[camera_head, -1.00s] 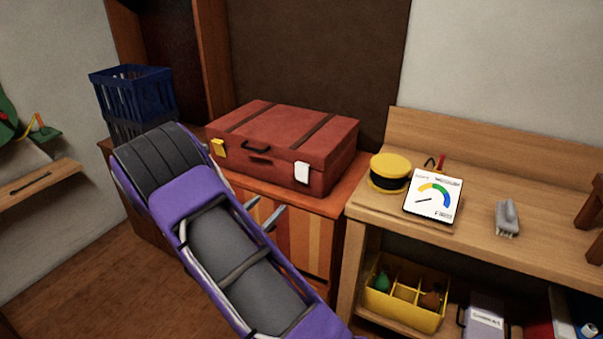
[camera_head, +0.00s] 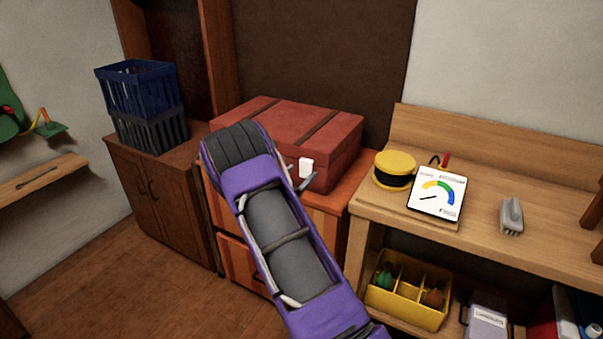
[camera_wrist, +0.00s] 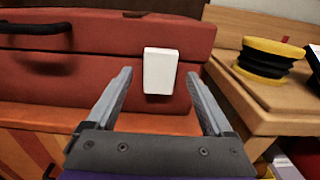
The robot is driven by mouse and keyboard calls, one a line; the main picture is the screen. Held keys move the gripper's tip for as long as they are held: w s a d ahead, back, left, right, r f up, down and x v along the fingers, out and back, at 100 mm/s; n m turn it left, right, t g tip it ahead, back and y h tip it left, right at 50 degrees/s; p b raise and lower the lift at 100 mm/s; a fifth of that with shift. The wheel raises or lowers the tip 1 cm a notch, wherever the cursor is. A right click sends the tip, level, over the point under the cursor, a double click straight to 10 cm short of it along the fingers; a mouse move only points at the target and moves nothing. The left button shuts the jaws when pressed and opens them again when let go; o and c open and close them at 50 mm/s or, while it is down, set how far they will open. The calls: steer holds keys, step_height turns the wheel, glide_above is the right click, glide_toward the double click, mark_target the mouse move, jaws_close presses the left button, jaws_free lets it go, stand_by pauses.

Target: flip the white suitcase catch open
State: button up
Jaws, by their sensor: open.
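The red suitcase (camera_head: 331,128) lies shut on the orange-brown cabinet, partly hidden by my arm in the head view. Its white catch (camera_head: 306,167) is on the front face near the right end. In the wrist view the white catch (camera_wrist: 160,71) hangs flat over the suitcase (camera_wrist: 100,88) seam. My gripper (camera_wrist: 158,85) is open and empty, with one finger on each side of the catch in the picture; I cannot tell how far short of it they are. In the head view a fingertip of my gripper (camera_head: 306,180) shows just below the catch. The yellow catch is hidden.
A dark handle (camera_wrist: 35,28) is left of the catch. A wooden workbench (camera_head: 480,215) stands to the right, with a yellow-black round object (camera_head: 394,169) and a gauge panel (camera_head: 437,194). The cabinet top (camera_wrist: 150,122) has a narrow free strip.

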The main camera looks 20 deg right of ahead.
steer(key=shift+w+d, duration=0.4)
steer(key=shift+d, duration=0.15)
